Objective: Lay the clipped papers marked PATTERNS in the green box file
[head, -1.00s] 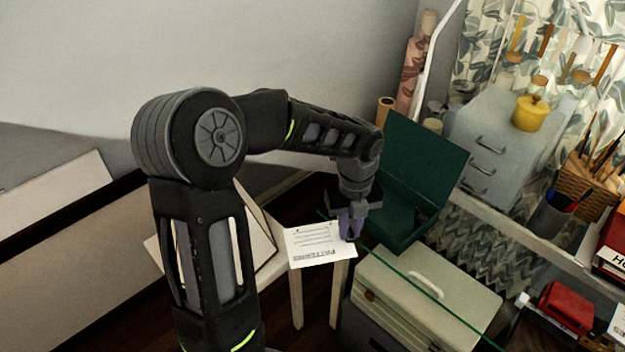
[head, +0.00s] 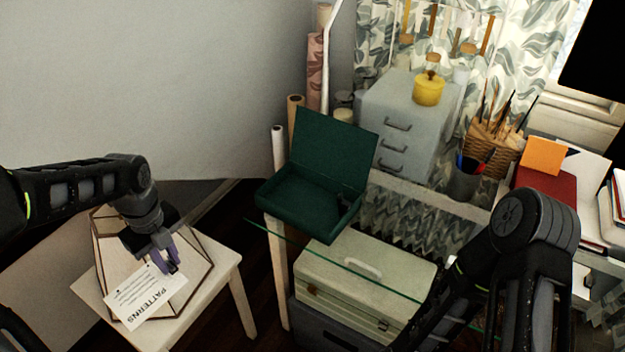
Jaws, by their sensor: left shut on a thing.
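The white papers marked PATTERNS (head: 143,297) are held by one edge in my left gripper (head: 171,265), which is shut on them. They are at the lower left, over a wood-edged polygonal object on a pale stool; I cannot tell whether they touch it. The clip is not clearly visible. The green box file (head: 318,205) stands open at the centre, its lid (head: 336,145) raised at the back and its inside looking empty apart from a dark fitting at the right. My right arm comes in at the lower right; its gripper is out of view.
The pale stool (head: 226,268) bears the polygonal object (head: 202,249). A glass edge (head: 330,256) crosses in front of the box file. A cream case (head: 365,270) stands below it. Grey drawers (head: 400,120) with a yellow pot (head: 428,89) are behind. Paper rolls (head: 316,75) lean at the wall.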

